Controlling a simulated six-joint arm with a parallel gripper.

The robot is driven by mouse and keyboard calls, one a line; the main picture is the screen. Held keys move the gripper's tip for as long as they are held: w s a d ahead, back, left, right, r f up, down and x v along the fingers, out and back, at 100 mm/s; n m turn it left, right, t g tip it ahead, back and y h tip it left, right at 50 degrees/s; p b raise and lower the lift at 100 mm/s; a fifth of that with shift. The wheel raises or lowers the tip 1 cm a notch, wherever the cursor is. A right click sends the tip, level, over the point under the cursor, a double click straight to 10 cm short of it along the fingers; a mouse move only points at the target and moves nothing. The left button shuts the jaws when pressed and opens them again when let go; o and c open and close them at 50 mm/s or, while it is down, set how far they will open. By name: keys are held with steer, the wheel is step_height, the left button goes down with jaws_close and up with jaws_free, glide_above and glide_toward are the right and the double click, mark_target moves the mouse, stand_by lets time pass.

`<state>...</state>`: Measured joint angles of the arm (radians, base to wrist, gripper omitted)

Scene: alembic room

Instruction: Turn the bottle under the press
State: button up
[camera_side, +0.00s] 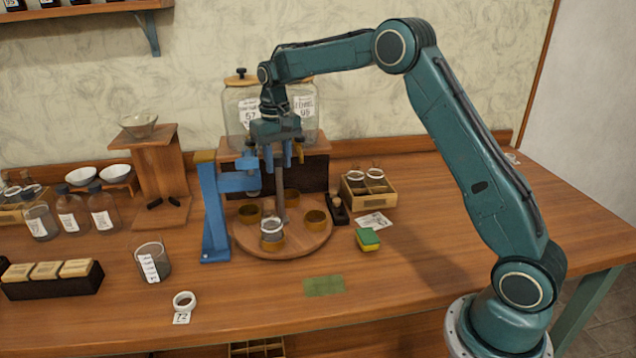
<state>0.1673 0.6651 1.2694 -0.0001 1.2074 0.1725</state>
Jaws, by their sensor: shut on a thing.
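A round wooden turntable (300,246) carries several brass cup holders around a grey upright post (281,198). A small clear bottle (271,226) with a pale rim sits in the front holder, nearest the camera. The blue press (211,212) stands at the turntable's left, its arm and head (253,182) reaching over the left part of it. The bottle is in front of the press head, not beneath it. My gripper (278,160) is above the turntable, pointing down, and appears shut on the top of the grey post. The fingertips are small and partly overlap the post.
Large labelled jars (305,105) stand behind my gripper. A wooden box with small jars (368,188) and a green-yellow sponge (367,239) are at right.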

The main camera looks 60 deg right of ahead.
steer(key=shift+m, duration=2.6)
steer(key=o, duration=1.7)
steer(key=shift+w+a, duration=0.1)
steer(key=shift+a, duration=0.05)
steer(key=shift+c, duration=0.2)
